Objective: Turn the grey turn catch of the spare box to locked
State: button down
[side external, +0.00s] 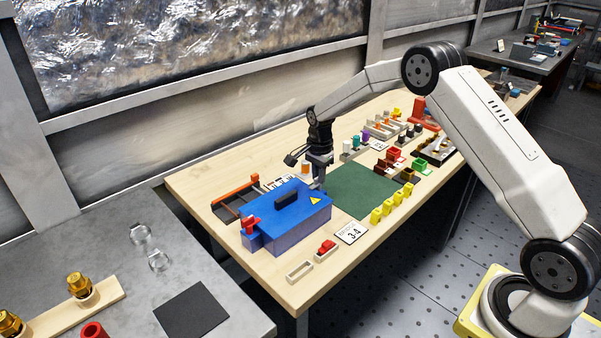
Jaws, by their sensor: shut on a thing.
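The blue box (290,226), which I take for the spare box, stands at the near left of the wooden bench. It has a black handle on top and a yellow warning triangle at its right end. My gripper (319,181) points down at the back right edge of this box. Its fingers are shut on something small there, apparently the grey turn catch. The catch is too small and too covered by the fingers to make out, so its turn position cannot be told.
A red part (249,222) sits at the box's left end, with a dark tray (228,205) behind. A green mat (362,190) lies clear to the right. Yellow parts (388,208), a "3-4" card (351,233) and small holders (300,271) line the front edge.

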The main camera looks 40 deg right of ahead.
jog(key=shift+m, duration=0.3)
jog(key=c, duration=0.7)
grip_release()
jog(key=shift+o, duration=0.2)
jog(key=shift+r, duration=0.1)
jog(key=shift+r, duration=3.85)
jog(key=s+a+n+t, duration=0.1)
jog(key=s+a+n, duration=0.4)
jog(key=s+n, duration=0.4)
jog(key=s+a+n+t, duration=0.1)
jog(key=s+a+n, duration=0.5)
jog(key=s, duration=1.1)
jog(key=n, duration=0.3)
jog(key=shift+s+f+t, duration=0.15)
jog(key=shift+s+t, duration=0.05)
jog(key=shift+t, duration=0.1)
